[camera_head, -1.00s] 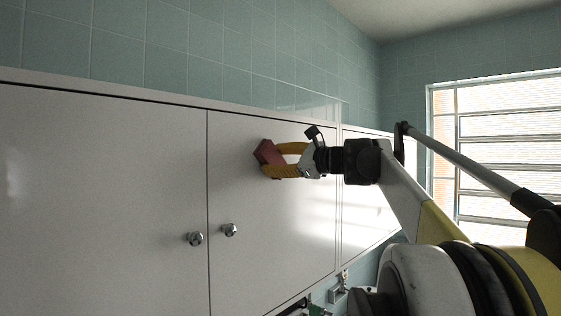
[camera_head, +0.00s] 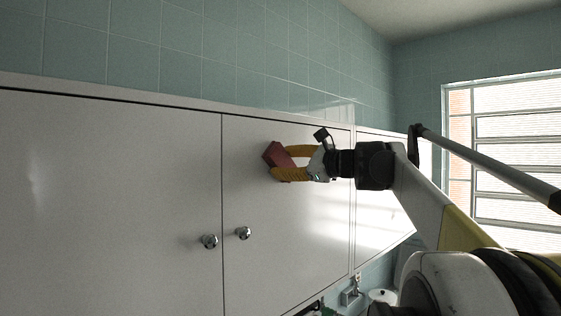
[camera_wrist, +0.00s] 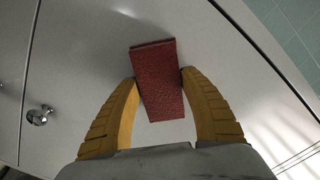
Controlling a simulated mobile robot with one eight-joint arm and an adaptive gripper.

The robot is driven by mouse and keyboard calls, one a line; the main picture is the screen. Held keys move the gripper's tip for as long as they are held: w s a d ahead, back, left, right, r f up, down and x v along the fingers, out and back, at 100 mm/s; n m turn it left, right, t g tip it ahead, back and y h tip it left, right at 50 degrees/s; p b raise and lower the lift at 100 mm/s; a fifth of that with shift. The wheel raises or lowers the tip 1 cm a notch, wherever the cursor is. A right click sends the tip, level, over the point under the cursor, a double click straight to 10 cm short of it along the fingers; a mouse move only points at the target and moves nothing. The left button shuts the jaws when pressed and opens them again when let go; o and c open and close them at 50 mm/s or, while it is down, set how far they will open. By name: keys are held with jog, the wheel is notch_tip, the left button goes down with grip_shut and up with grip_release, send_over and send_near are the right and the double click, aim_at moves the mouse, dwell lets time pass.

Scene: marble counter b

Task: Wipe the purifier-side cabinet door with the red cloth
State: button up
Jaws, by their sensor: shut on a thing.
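My gripper (camera_head: 283,162) has yellow fingers shut on the red cloth (camera_head: 272,153), a folded block-like piece. The wrist view shows the red cloth (camera_wrist: 160,85) between the two fingertips (camera_wrist: 157,80). The cloth is in front of the upper part of a white cabinet door (camera_head: 285,235), right of the seam between two doors. It looks close to the door surface, but I cannot tell whether it touches. A round metal knob (camera_head: 243,233) is on this door, below and left of my gripper; it also shows in the wrist view (camera_wrist: 38,116).
Another white door (camera_head: 110,200) with its own knob (camera_head: 209,241) is on the left, and a further cabinet panel (camera_head: 378,200) on the right. Teal tiles (camera_head: 200,50) cover the wall above. A window (camera_head: 510,150) is at the right. A white round object (camera_head: 382,296) is low at the right.

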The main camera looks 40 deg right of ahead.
aim_at(293, 161)
jog(key=shift+w+d, duration=0.1)
jog(key=shift+d, duration=1.05)
jog(key=shift+d+p, duration=0.5)
jog(key=shift+p, duration=0.05)
jog(key=shift+w+d+p, duration=0.15)
jog(key=shift+d+p, duration=0.35)
jog(key=shift+d, duration=0.8)
jog(key=shift+s+a+b, duration=0.15)
jog(key=shift+a+b, duration=0.05)
jog(key=shift+a, duration=1.8)
jog(key=shift+s+a+b, duration=0.15)
jog(key=shift+a, duration=1.8)
jog(key=shift+d, duration=0.15)
jog(key=shift+s+d, duration=0.1)
jog(key=shift+s, duration=0.2)
jog(key=shift+s+d, duration=0.15)
jog(key=shift+s, duration=2.5)
